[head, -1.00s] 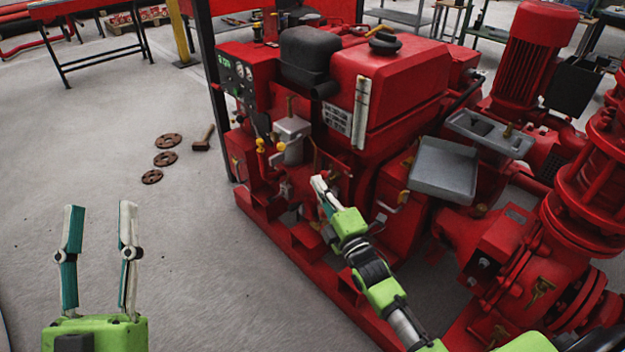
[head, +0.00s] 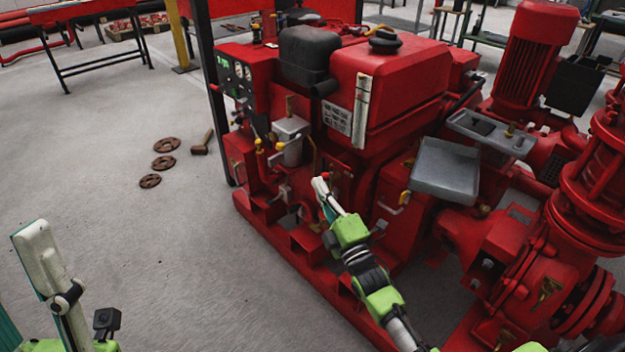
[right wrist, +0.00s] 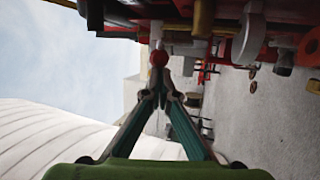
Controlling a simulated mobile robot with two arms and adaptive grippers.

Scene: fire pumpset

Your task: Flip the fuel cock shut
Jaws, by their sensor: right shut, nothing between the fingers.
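The red engine pumpset (head: 405,85) stands right of centre in the head view. My right gripper (head: 319,183) is shut and empty at its near side, with the fingertips by a small red ball knob (head: 326,175). In the right wrist view the red knob (right wrist: 158,57) sits just beyond the closed fingertips (right wrist: 160,75); I cannot tell whether they touch. I cannot tell for sure whether this knob belongs to the fuel cock. My left gripper (head: 40,270) is at the lower left, partly out of frame, away from the pumpset.
Yellow-knobbed fittings (head: 279,147) and a grey canister (head: 291,135) are left of my right gripper. A grey tray (head: 445,172) juts out to its right. Rusty discs (head: 164,162) and a mallet (head: 202,142) lie on the otherwise open floor at left.

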